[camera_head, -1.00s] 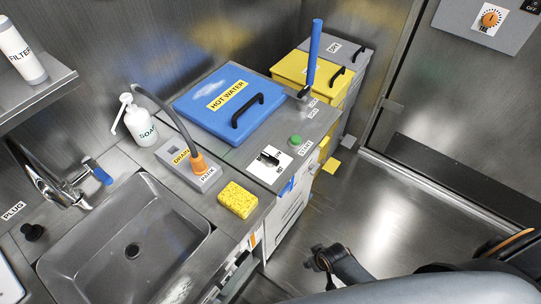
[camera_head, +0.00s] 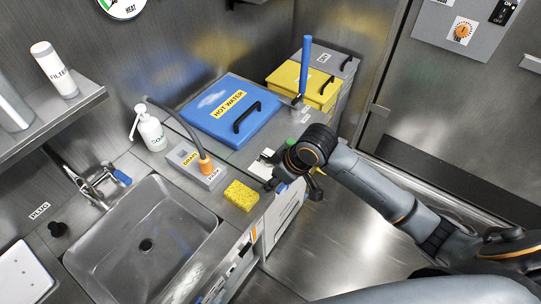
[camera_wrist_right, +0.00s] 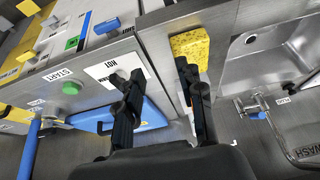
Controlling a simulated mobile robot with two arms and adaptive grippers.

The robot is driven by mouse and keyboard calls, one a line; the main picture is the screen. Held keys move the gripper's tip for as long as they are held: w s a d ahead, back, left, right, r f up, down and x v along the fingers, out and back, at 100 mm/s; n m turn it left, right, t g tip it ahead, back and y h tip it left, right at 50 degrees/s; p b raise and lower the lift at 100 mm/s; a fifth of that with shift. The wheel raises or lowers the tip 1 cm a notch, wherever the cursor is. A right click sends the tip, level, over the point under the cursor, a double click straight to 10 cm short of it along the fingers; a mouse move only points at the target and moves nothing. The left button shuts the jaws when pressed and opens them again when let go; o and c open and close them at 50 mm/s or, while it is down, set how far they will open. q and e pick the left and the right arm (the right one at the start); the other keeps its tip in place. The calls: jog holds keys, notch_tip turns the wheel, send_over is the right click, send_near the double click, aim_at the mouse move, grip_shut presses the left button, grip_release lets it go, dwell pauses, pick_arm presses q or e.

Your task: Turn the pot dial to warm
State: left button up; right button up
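The dial's white plate (camera_head: 258,169) is on the counter in front of the blue hot water lid (camera_head: 215,96). My right wrist and gripper partly cover it in the head view. In the right wrist view the white plate (camera_wrist_right: 104,72) reads HOT, with the rest of it behind a finger. I cannot tell the dial's setting. My right gripper (camera_wrist_right: 160,92) is open, with its fingers apart and nothing seen between them. One finger overlaps the plate and the other overlaps the yellow sponge; I cannot tell contact. My left gripper is not in view.
A green start button (camera_wrist_right: 71,88) is beside the plate. The yellow sponge (camera_head: 241,195), drain box with hose (camera_head: 207,180), soap bottle (camera_head: 151,130) and sink (camera_head: 140,225) are left of my arm. A blue-handled lever (camera_head: 306,65) stands behind.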

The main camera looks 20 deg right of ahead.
send_near(268, 161)
jog(key=shift+h, duration=0.3)
jog(key=x, duration=0.2)
jog(key=p+x, duration=0.1)
jog(key=x, duration=0.5)
jog(key=shift+w+r+p, duration=0.15)
jog(key=shift+w+p, duration=0.2)
grip_shut()
